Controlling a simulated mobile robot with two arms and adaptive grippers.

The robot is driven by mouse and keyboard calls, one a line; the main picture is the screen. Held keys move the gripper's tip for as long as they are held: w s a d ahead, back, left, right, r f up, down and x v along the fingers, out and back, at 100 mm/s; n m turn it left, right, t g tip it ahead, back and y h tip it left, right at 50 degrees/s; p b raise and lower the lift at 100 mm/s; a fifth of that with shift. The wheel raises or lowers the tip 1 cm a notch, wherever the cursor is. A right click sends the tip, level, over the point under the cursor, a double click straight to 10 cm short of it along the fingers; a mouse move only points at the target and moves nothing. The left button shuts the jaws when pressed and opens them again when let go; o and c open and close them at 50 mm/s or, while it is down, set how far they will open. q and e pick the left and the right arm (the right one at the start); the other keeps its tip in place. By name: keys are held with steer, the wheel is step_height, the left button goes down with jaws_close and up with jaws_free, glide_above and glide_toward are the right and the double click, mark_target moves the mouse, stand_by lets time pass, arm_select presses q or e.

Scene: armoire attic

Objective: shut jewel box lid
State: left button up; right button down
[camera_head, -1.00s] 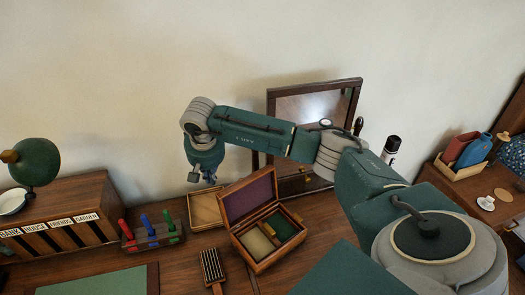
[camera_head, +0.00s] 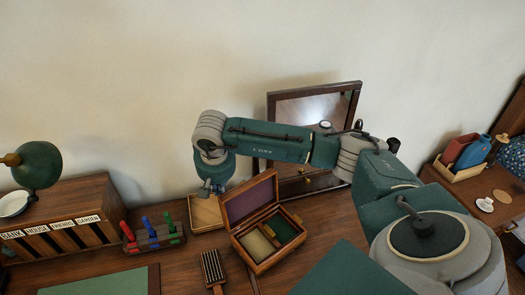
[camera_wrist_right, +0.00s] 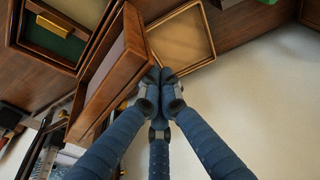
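The jewel box (camera_head: 265,262) is a wooden box on the desk with a green and a pale compartment. Its lid (camera_head: 250,197), lined in purple, stands open and tilted back. My right gripper (camera_head: 212,189) is behind the lid's left part, above the small tray. In the right wrist view the blue fingers (camera_wrist_right: 160,74) have their tips together, with nothing seen between them. The tips are close beside the lid's wooden edge (camera_wrist_right: 116,70); I cannot tell whether they touch it. The box's green compartment (camera_wrist_right: 50,42) shows at upper left there. My left gripper is out of view.
A shallow wooden tray (camera_head: 205,217) lies behind the box at left. A framed mirror (camera_head: 300,108) stands behind it. A brush (camera_head: 212,268) lies in front at left. A rack with red, blue and green pieces (camera_head: 153,240) and a labelled organiser (camera_head: 70,222) stand farther left.

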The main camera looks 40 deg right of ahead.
mark_target(228, 198)
steer(key=shift+s+a, duration=0.15)
steer(key=shift+s, duration=1.1)
steer(key=shift+s+a, duration=0.1)
steer(key=shift+s, duration=1.1)
steer(key=shift+r+p, duration=1.8)
steer(key=shift+r, duration=1.7)
steer(key=shift+f, duration=0.1)
